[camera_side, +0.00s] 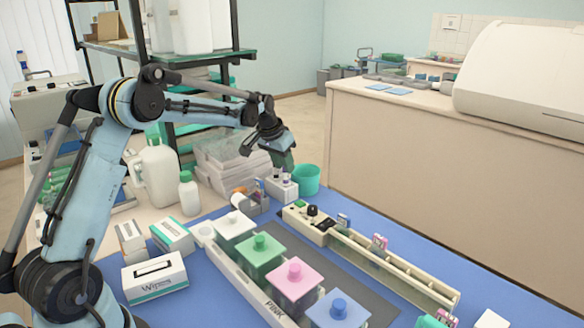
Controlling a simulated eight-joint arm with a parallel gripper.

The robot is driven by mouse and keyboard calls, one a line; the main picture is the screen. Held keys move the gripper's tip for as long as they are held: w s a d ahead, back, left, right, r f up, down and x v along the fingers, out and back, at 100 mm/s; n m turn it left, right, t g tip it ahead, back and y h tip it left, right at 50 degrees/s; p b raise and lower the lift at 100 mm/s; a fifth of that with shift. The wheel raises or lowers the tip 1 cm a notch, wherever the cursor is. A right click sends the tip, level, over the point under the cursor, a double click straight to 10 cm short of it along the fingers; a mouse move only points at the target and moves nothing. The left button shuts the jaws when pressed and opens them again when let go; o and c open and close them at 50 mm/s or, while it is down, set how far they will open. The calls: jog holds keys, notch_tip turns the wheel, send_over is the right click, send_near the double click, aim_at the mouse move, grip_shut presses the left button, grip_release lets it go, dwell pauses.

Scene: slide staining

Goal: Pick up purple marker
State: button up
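A small white holder (283,190) stands near the far edge of the blue mat. Short upright items show in its top, and one has a small purple-looking part (287,178), perhaps the purple marker; it is too small to be sure. My gripper (284,163) points down just above this holder, with its tips close to the items. I cannot tell whether the fingers touch any of them or how far apart they are.
A teal cup (307,180) stands right beside the holder. In front are a rack of staining jars with coloured lids (260,245) and a long slide tray (385,270). White bottles (160,178) and a wipes box (155,278) stand left.

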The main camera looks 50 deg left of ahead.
aim_at(286, 182)
jog(key=shift+x, duration=1.35)
jog(key=shift+c, duration=0.2)
grip_shut()
jog(key=shift+r, duration=0.15)
